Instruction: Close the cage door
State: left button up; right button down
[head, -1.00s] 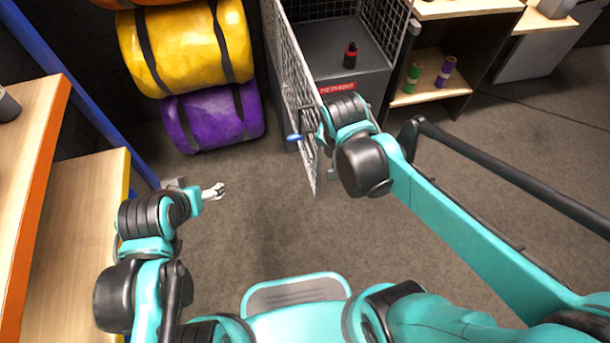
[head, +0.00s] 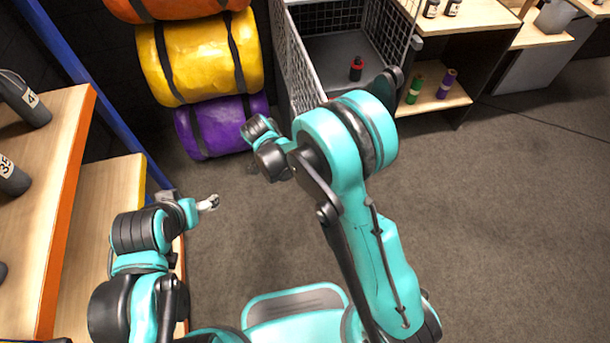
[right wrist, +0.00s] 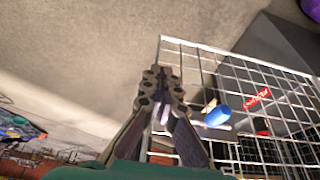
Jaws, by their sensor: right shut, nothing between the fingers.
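The cage (head: 350,50) stands at the top centre of the head view with its mesh door (head: 297,68) swung open on the left side. My right arm covers the lower part of the door there.
A red and black bottle (head: 356,69) stands inside the cage. Yellow (head: 200,58) and purple (head: 220,122) rolls are stacked left of the door. Wooden shelves (head: 50,190) border the left. A shelf unit (head: 440,97) stands right of the cage. Floor (head: 500,200) at right is clear.

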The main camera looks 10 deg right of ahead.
jog(key=d+f+b, duration=0.4)
jog(key=d+f, duration=0.3)
jog(key=f, duration=0.1)
jog(key=shift+w, duration=0.15)
jog(key=shift+d, duration=0.15)
